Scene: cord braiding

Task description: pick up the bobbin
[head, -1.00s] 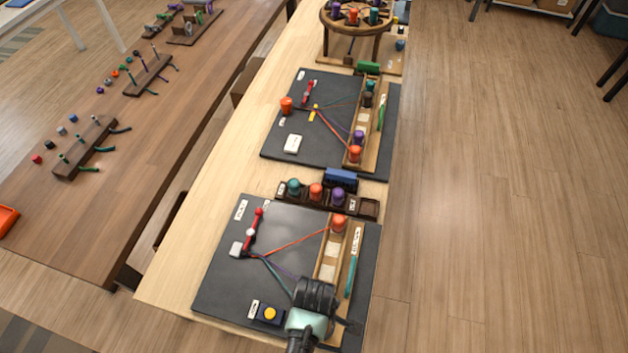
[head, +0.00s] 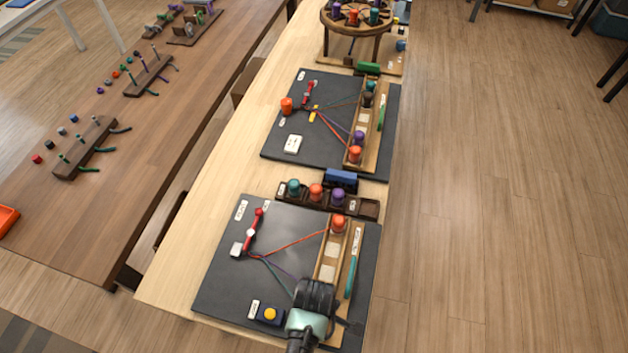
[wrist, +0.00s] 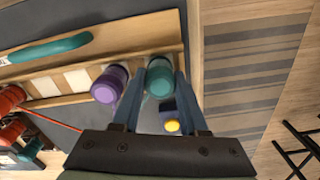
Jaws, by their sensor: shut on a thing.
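The teal bobbin (wrist: 159,82) is between the two fingers of my gripper (wrist: 160,76) in the wrist view, and the gripper is shut on it. It is at the end of the wooden rack (wrist: 150,37), and I cannot tell whether it is clear of the rack. A purple bobbin (wrist: 107,86) stands close beside the left finger. In the head view my gripper hides both bobbins. An orange bobbin (head: 338,224) sits at the rack's far end. Orange, purple and teal cords run from the rack to a red and white piece (head: 251,232).
A dark mat (head: 225,290) lies under the rack, with a yellow button box (head: 269,314) left of my gripper. A teal tool (head: 351,275) lies along the rack's right side. A dark holder (head: 368,208) with several bobbins stands behind. Open floor is to the right.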

